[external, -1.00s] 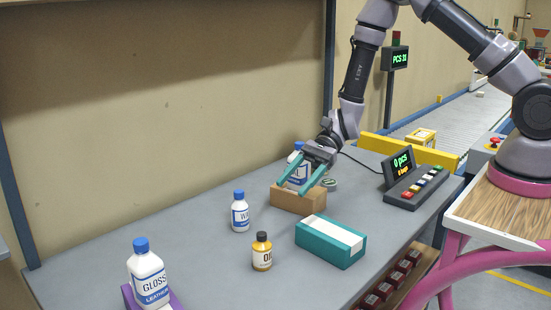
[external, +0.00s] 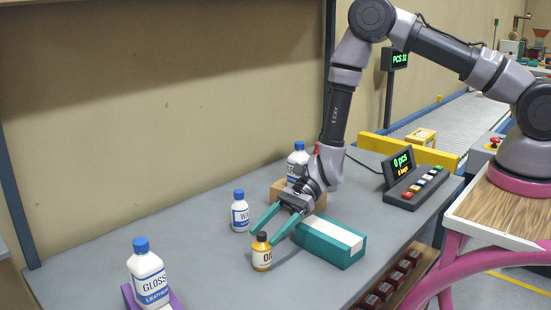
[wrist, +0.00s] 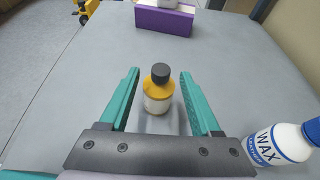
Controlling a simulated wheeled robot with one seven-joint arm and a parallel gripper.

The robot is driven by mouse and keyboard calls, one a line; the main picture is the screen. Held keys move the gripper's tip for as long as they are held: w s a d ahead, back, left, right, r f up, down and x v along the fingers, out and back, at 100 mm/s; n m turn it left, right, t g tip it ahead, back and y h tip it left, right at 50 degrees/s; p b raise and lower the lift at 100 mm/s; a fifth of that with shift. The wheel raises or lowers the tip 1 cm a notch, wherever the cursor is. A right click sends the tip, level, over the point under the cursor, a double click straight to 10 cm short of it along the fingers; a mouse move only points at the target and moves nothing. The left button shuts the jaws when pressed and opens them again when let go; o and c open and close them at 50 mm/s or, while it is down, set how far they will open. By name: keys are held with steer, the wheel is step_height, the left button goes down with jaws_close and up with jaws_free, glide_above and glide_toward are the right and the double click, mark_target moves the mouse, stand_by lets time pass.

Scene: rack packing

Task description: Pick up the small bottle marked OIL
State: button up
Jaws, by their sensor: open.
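The small OIL bottle (external: 262,254) stands upright on the grey table, amber with a black cap and a white label. It also shows in the wrist view (wrist: 158,92), between and a little beyond the tips of my gripper. My gripper (external: 262,237) is open, its two teal fingers reaching down toward the bottle from the right. In the wrist view my gripper (wrist: 158,75) has one finger on each side of the bottle, with a gap on both sides. Nothing is held.
A white WAX bottle (external: 240,214) stands close behind left. A teal box (external: 325,246) with a white top lies just right of the OIL bottle. A GLOSS bottle (external: 148,275) stands on a purple block (wrist: 163,22).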

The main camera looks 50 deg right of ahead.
mark_target(262, 251)
steer(key=x, duration=0.2)
steer(key=shift+a+f, duration=0.1)
steer(key=shift+a, duration=0.15)
jaws_close()
